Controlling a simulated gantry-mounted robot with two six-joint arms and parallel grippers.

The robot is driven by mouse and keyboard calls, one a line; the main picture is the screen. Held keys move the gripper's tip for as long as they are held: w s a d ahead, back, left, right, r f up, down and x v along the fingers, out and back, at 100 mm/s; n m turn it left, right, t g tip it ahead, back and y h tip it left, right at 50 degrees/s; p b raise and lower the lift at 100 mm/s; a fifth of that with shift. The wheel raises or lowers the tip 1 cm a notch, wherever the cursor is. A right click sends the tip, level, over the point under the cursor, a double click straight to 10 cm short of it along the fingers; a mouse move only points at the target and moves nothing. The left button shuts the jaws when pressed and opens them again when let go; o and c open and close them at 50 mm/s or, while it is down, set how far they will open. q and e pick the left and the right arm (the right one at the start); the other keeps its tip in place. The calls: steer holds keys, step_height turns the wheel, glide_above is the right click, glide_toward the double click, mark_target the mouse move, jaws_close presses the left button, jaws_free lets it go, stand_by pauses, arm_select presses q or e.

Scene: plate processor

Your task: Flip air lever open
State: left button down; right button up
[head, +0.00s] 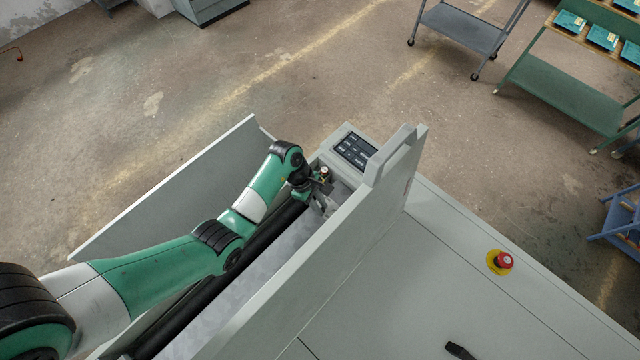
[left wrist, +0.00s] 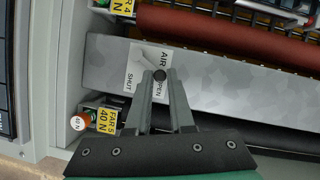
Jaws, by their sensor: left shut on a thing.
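The air lever (left wrist: 147,60) is a slim pale handle with a dark round knob (left wrist: 159,75) on a white label plate (left wrist: 133,70) in the left wrist view. The plate reads AIR, OPEN and SHUT. The knob end lies on the OPEN side, and the fingers partly cover that word. My left gripper (left wrist: 160,79) is shut on the lever at its knob. In the head view my left gripper (head: 326,203) reaches down into the machine's open trough, where the lever is too small to make out. My right gripper is not in view.
A dark red roller (left wrist: 220,32) runs beside the grey metal strip (left wrist: 220,75). Yellow 40 N labels (left wrist: 106,120) and a red-and-white knob (left wrist: 80,122) are close by. The raised cover (head: 330,250) stands beside my arm. A red emergency button (head: 503,260) is on the machine top.

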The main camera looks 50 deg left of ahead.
arm_select(q)
steer(key=c, duration=0.8)
jaws_free()
steer(key=p+v, duration=0.2)
steer(key=v, duration=0.9)
steer(key=shift+r, duration=0.3)
steer(key=shift+a, duration=0.15)
